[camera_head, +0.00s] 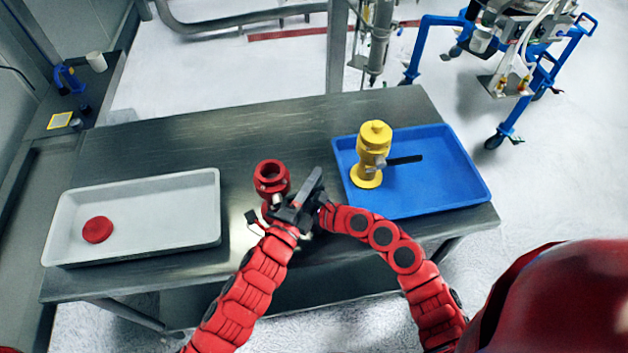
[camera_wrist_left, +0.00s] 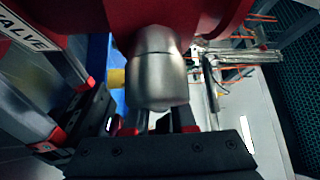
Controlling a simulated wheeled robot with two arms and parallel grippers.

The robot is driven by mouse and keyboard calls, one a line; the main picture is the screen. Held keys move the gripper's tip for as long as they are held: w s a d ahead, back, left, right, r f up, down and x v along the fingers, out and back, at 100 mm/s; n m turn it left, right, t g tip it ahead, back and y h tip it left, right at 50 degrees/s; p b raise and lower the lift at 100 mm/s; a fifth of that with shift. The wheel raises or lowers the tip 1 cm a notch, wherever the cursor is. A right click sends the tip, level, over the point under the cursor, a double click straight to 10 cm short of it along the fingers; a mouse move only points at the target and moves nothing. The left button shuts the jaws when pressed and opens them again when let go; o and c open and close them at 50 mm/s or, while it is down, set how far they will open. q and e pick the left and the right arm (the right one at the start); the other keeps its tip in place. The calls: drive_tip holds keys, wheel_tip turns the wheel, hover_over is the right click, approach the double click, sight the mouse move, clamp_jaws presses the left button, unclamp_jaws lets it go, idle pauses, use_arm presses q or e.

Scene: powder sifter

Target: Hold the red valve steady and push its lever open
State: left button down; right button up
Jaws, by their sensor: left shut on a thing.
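The red valve (camera_head: 272,178) stands upright on the metal table, between the two trays. A dark grey lever (camera_head: 312,184) slants up at its right side. My left gripper (camera_head: 283,214) is shut on the valve's lower part; in the left wrist view the red body (camera_wrist_left: 190,14) fills the top and a metal stem (camera_wrist_left: 157,78) sits in front of the fingers. A grey bar labelled VALVE (camera_wrist_left: 28,28) is at upper left there. My right gripper (camera_head: 316,204) is close beside the lever; its fingers are mostly hidden, so I cannot tell whether they touch it.
A yellow valve (camera_head: 372,152) with a black lever stands in the blue tray (camera_head: 440,180) at right. A red round piece (camera_head: 97,229) lies in the grey tray (camera_head: 165,205) at left. The table's back middle (camera_head: 220,140) is clear.

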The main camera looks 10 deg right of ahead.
use_arm(q)
drive_tip(key=shift+s+d+r+h, duration=0.25)
drive_tip(key=shift+d+r+h, duration=0.05)
drive_tip(key=shift+r, duration=0.35)
drive_tip(key=shift+a+r+n+t, duration=0.2)
drive_tip(key=shift+r+n+t, duration=0.15)
drive_tip(key=shift+n+t, duration=0.2)
drive_tip(key=shift+w+f, duration=0.1)
drive_tip(key=c, duration=0.8)
unclamp_jaws()
drive_tip(key=shift+a+f, duration=0.1)
drive_tip(key=shift+f, duration=0.05)
drive_tip(key=shift+o, duration=0.2)
drive_tip(key=v, duration=1.2)
drive_tip(key=shift+w, duration=0.1)
